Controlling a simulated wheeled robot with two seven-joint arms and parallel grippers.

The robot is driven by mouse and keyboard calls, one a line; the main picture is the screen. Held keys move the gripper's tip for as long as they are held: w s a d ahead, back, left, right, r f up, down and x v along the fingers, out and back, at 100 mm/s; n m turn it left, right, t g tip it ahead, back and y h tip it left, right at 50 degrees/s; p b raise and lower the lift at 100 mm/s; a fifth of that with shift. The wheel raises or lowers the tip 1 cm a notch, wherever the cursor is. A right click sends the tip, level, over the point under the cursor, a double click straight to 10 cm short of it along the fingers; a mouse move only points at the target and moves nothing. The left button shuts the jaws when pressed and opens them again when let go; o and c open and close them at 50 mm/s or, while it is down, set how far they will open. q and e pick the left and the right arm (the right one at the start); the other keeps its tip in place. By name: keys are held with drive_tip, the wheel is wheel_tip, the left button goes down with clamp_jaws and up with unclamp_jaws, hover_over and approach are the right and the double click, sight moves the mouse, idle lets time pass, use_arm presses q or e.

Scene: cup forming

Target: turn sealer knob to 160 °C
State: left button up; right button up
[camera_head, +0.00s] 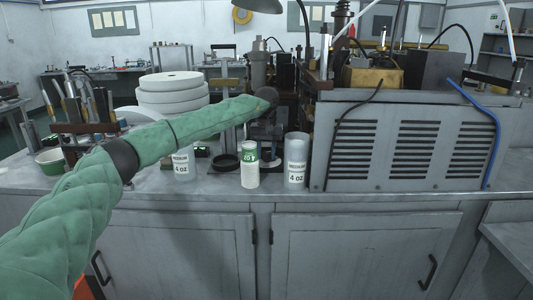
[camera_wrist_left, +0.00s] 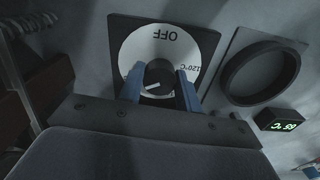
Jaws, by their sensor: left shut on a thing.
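The sealer knob (camera_wrist_left: 157,82) is a dark round knob with a white pointer mark, set on a white dial with a black square plate (camera_wrist_left: 208,40). It shows in the left wrist view, with "OFF" and "120°C" printed upside down on the dial. My left gripper (camera_wrist_left: 160,88) has its two blue fingertips shut on the knob, one on each side. In the head view my left gripper (camera_head: 270,112) is at the end of the green-sleeved arm, with its fingers hard to make out. The lower dial is hidden by the gripper. My right gripper is in neither view.
A small display (camera_wrist_left: 283,120) with green digits, seemingly 85 °C, sits beside a black ring (camera_wrist_left: 258,72). On the bench, a green-labelled bottle (camera_head: 250,168) and clear 4 oz cups (camera_head: 296,160) stand near the arm. A grey vented housing (camera_head: 400,145) fills the right.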

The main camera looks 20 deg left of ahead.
sight(266, 153)
use_arm(q)
drive_tip(key=shift+r, duration=0.1)
drive_tip(key=o, duration=1)
drive_tip(key=shift+r, duration=0.35)
wheel_tip(266, 153, up, 6)
drive_tip(key=shift+f+b, duration=0.1)
drive_tip(key=shift+b, duration=0.45)
drive_tip(key=shift+r, duration=0.55)
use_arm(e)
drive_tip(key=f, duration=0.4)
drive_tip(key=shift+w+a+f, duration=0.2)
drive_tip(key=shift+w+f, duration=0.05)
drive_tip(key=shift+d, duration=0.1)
